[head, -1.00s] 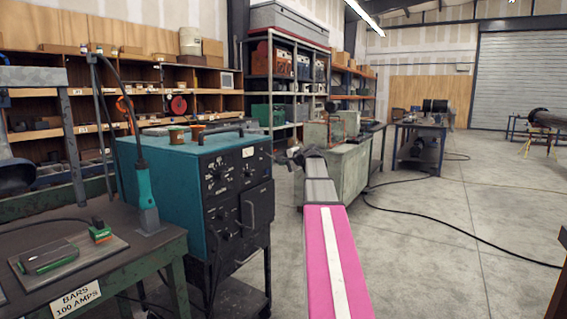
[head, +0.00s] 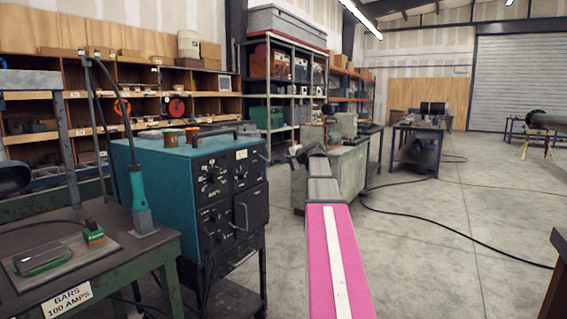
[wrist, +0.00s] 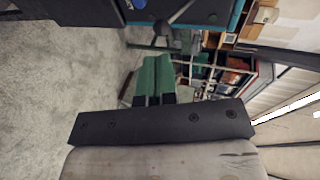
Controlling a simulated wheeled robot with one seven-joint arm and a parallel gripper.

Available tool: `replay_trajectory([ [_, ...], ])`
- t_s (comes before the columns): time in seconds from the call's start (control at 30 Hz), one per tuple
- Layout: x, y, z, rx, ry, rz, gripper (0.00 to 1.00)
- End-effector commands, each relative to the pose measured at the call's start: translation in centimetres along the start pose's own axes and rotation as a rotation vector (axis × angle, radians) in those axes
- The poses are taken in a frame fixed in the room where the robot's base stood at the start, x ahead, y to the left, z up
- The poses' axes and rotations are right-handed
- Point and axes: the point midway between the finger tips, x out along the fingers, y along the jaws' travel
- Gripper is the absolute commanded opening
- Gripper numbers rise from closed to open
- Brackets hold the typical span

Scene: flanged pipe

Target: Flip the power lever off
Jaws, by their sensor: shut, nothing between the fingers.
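The teal power unit (head: 165,172) stands left of centre in the head view, with knobs and a handle on its black front panel. A small light metal rod (head: 264,157), apparently the power lever, sticks out at the panel's upper right edge. In the wrist view a grey metal rod (wrist: 182,12) stands out from the dark panel at the top. My gripper (wrist: 158,58) is shut and empty, its green fingers together, below the rod in the picture and apart from it. In the head view my gripper (head: 297,152) is small, right of the panel; its fingers are unclear.
A workbench (head: 150,250) with a torch (head: 139,203) and a "BARS 100 AMPS" sign is at the lower left. A grey-green cabinet (head: 348,172) stands behind my arm. A black cable (head: 430,225) crosses the open concrete floor at right.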

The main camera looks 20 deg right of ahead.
Motion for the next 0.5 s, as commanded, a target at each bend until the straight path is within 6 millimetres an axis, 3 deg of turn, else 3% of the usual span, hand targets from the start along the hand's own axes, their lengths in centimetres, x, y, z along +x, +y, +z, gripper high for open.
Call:
replay_trajectory([
  [0.2, -4.5, 0.7, 0.1, 0.0, 0.002, -0.001, 0.0],
  [0.5, -8.4, 1.2, 0.1, 0.0, 0.001, -0.001, 0.0],
])
